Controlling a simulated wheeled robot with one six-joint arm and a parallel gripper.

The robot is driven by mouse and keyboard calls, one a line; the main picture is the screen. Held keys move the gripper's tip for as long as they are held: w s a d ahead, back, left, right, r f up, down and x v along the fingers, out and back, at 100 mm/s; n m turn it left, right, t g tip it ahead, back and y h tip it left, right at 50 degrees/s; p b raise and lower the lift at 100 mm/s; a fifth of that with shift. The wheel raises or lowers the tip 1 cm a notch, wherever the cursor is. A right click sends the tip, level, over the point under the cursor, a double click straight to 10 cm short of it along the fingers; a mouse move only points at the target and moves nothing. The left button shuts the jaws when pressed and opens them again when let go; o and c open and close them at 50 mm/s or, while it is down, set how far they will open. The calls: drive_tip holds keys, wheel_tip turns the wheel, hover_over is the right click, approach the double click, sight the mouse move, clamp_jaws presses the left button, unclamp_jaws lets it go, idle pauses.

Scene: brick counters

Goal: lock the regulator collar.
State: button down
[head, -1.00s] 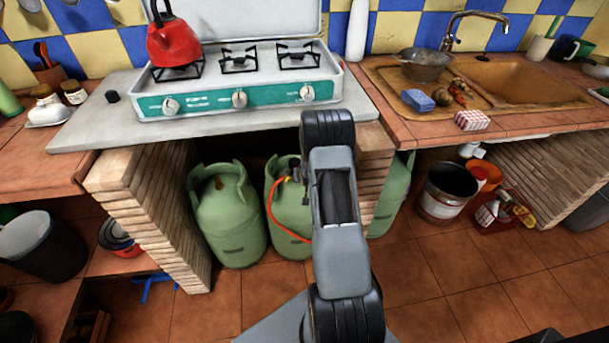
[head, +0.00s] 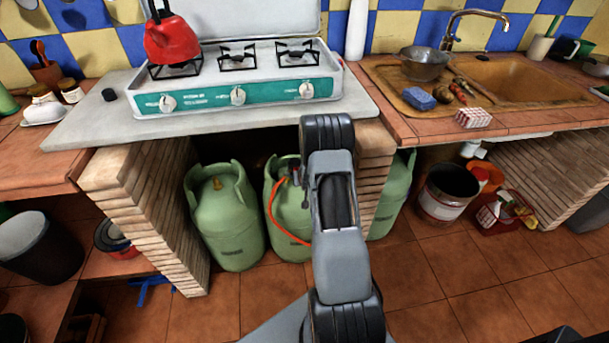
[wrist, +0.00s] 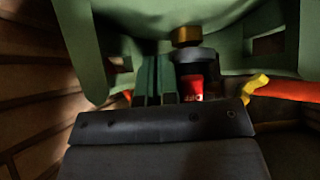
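The middle green gas cylinder (head: 287,211) stands under the counter, partly behind my arm. In the wrist view, its brass valve (wrist: 186,36) points down in the picture to a dark grey round regulator collar (wrist: 194,55). Below the collar is the regulator's red part (wrist: 193,86). A yellow piece (wrist: 255,86) and an orange hose (wrist: 292,91) are to its right. My gripper (wrist: 161,66) has its two dark fingers side by side, close together with nothing seen between them. They are just left of the collar; contact cannot be told. The head view hides the fingers behind my arm.
Another green cylinder (head: 225,215) stands to the left, and a third (head: 392,197) is partly hidden at right. Brick piers (head: 148,210) bound the alcove. The stove (head: 237,92) is above. The tiled floor (head: 450,280) in front is clear.

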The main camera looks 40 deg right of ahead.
drive_tip(key=p+v, duration=0.2)
drive_tip(key=v, duration=1.1)
drive_tip(key=shift+s+r+p, duration=0.25)
drive_tip(key=shift+s+p, duration=0.05)
